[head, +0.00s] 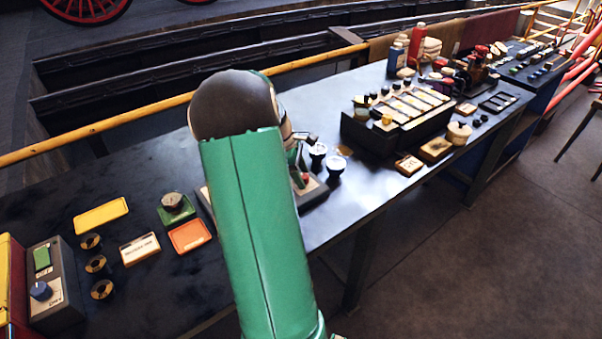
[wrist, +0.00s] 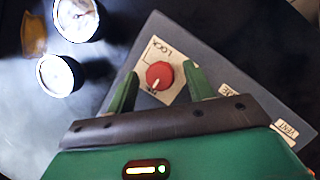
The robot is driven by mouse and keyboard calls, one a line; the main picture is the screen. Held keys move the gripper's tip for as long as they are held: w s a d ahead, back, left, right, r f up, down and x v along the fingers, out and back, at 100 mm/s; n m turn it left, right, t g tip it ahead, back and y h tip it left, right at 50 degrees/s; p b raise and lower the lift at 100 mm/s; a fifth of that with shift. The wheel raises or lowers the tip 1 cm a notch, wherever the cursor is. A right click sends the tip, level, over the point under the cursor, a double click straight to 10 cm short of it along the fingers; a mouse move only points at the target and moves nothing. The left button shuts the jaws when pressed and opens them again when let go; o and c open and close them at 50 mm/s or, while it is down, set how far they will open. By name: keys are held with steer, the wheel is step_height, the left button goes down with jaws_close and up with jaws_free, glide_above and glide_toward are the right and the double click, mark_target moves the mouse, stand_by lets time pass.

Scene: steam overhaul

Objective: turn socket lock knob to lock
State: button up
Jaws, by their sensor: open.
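The red round knob (wrist: 160,74) sits on a cream label plate marked LOCK on a grey panel (wrist: 215,75). A pale pointer mark on the knob points down toward the near edge of the plate, away from the word LOCK. A second word there is partly hidden by my gripper. My gripper (wrist: 162,70) is open, with one green finger on each side of the knob; I cannot tell whether they touch it. In the head view the knob (head: 304,178) shows small beside my green arm, which hides much of the panel (head: 314,193).
Two round dials (wrist: 76,17) (wrist: 62,75) stand left of the panel in the wrist view. More labels, one reading VENT (wrist: 284,129), lie at right. In the head view, a dark rack (head: 375,137) stands to the right and an orange tray (head: 190,236) to the left.

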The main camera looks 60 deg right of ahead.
steer(key=c, duration=1)
steer(key=shift+o, duration=0.2)
steer(key=shift+m, duration=0.4)
steer(key=m+y, duration=0.1)
steer(key=m, duration=0.2)
steer(key=shift+d+y, duration=0.15)
steer(key=shift+y, duration=0.15)
steer(key=m+y, duration=0.1)
steer(key=m, duration=0.4)
steer(key=shift+d+y, duration=0.1)
steer(key=shift+y, duration=0.3)
steer(key=m, duration=0.2)
steer(key=m+t+y, duration=0.1)
steer(key=m, duration=0.1)
steer(key=shift+s+d+r+m, duration=0.1)
steer(key=shift+m, duration=0.2)
steer(key=shift+m+t+y, duration=0.6)
steer(key=shift+m+t, duration=0.3)
steer(key=shift+m, duration=1.4)
